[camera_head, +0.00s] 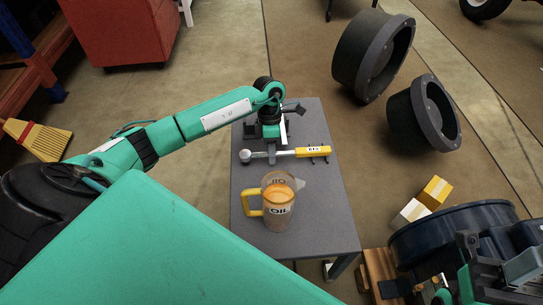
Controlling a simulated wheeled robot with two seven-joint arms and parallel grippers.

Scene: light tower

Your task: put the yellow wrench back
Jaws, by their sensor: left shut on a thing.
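The yellow wrench (312,151) has a yellow handle with a white label and a silver-grey shaft and head. It lies crosswise over the grey table (315,205), handle to the right and head to the left. I cannot tell whether it touches the tabletop or hangs just above it. My left gripper (271,151) reaches down from above and is shut on the wrench's shaft near the head. Its fingertips are partly hidden. Teal and dark parts of my right arm show at the bottom right corner; its jaws cannot be made out.
A clear oil jug (278,218) with a yellow handle stands on the table, close in front of the wrench. Two large black rings (374,52) lie on the floor at the right. Small yellow and white boxes (435,192) and a dark blue drum (415,245) are nearer.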

